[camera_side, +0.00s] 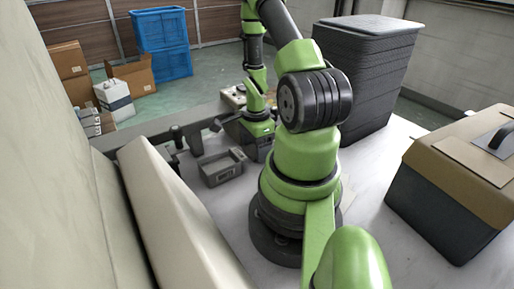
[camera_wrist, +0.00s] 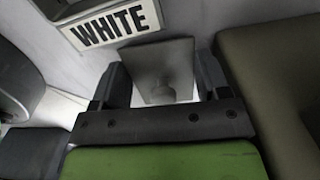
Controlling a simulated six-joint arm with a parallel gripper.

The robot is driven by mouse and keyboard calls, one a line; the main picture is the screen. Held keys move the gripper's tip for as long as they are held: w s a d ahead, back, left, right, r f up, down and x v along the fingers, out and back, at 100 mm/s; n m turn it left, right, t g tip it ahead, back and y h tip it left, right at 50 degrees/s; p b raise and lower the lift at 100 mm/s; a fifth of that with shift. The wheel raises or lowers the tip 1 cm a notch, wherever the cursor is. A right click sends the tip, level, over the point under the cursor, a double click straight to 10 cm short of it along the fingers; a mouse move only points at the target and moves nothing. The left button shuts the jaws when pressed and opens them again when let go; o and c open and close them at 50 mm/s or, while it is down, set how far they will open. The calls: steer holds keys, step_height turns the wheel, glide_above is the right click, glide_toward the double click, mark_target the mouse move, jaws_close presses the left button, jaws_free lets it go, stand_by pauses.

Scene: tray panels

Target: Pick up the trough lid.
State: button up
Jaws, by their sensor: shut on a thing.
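In the wrist view my gripper (camera_wrist: 160,68) has its two dark fingers on either side of a pale grey, panel-like piece with a small round knob, which I take to be the trough lid (camera_wrist: 163,60). The fingers are closed on its sides. In the side view my gripper is small and dark beside the green wrist, and its fingertips cannot be made out clearly. A small grey open-topped box (camera_side: 220,168) stands on the table to the left of my arm's base. The lid cannot be clearly told apart in the side view.
A tall stack of dark trays (camera_side: 365,85) stands behind my arm. A dark box with a brown top (camera_side: 460,185) is at the right. Cream panels (camera_side: 175,215) fill the left foreground. A white label (camera_wrist: 110,24) reading WHITE shows in the wrist view.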

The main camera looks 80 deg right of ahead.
step_height(320, 180, up, 16)
steer(key=r, duration=0.1)
steer(key=w+a+f, duration=0.7)
steer(key=w+a, duration=0.2)
steer(key=a, duration=0.1)
steer(key=shift+n, duration=0.4)
steer(key=shift+s+a+f, duration=0.1)
steer(key=shift+s+f, duration=0.05)
steer(key=shift+f, duration=1.3)
steer(key=shift+s+f, duration=0.1)
steer(key=shift+f, duration=1.35)
steer(key=shift+f, duration=0.3)
steer(key=o, duration=1)
steer(key=shift+r, duration=3.5)
